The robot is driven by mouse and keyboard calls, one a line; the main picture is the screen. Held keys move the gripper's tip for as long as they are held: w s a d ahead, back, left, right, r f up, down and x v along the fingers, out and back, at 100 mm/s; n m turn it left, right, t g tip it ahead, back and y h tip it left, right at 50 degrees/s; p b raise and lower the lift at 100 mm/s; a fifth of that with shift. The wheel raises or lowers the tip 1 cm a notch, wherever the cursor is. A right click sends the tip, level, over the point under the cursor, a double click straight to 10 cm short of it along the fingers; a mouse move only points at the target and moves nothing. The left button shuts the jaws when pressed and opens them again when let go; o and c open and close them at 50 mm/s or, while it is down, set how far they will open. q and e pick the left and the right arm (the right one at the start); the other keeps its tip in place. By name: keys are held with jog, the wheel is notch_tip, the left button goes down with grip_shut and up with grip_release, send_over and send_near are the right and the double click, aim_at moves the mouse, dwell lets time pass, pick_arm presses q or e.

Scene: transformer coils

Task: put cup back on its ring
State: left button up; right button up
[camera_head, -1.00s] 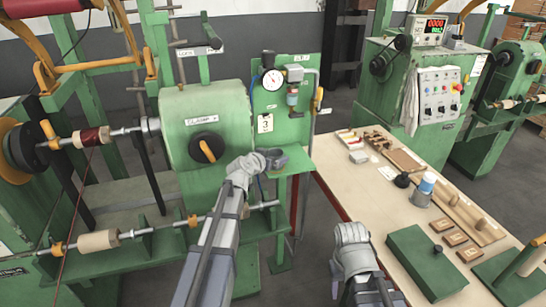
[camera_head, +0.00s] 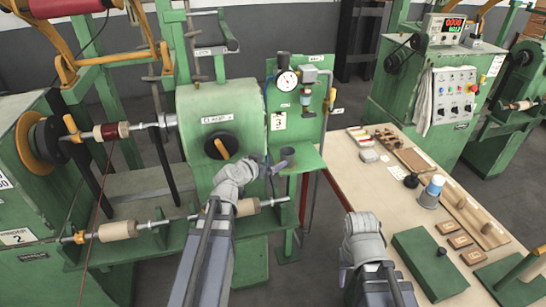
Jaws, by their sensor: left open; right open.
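A small dark grey cup (camera_head: 288,156) stands upright on the green shelf (camera_head: 305,160) below the gauge panel. No ring can be made out around or under it at this size. My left gripper (camera_head: 268,165) is open just to the left of the cup, with its fingers pointing toward it. A small gap seems to lie between them, and nothing shows between the fingers. My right gripper (camera_head: 345,262) is open and empty, low in front of the wooden table's left edge, far from the cup.
The gauge panel (camera_head: 298,95) rises behind the shelf. The green clamp housing (camera_head: 205,115) stands left of my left gripper. A winding shaft with a wooden spool (camera_head: 118,230) runs below. The table (camera_head: 375,190) at right holds a blue-capped container (camera_head: 432,190), wooden pieces and a green box (camera_head: 428,262).

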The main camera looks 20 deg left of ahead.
pick_arm(q)
jog(key=s+d+f+m+g+h, duration=0.1)
jog(key=s+d+f+g, duration=0.35)
jog(key=d, duration=0.45)
jog(key=s+d+f+m+g+h, duration=0.1)
jog(key=s+d+f+m+g, duration=0.15)
jog(key=s+d+f, duration=0.4)
jog(key=s+d+f+n+g+y, duration=0.1)
jog(key=s+d+g+y, duration=0.1)
jog(key=s, duration=0.5)
jog(key=s+d+f+n+g+y, duration=0.1)
jog(key=s+d+g+y, duration=0.1)
jog(key=s+g+y, duration=0.2)
jog(key=s, duration=0.2)
jog(key=shift+s+d+f+g, duration=0.2)
jog(key=shift+s+d+g, duration=0.05)
jog(key=shift+s+g, duration=0.15)
jog(key=shift+w, duration=0.1)
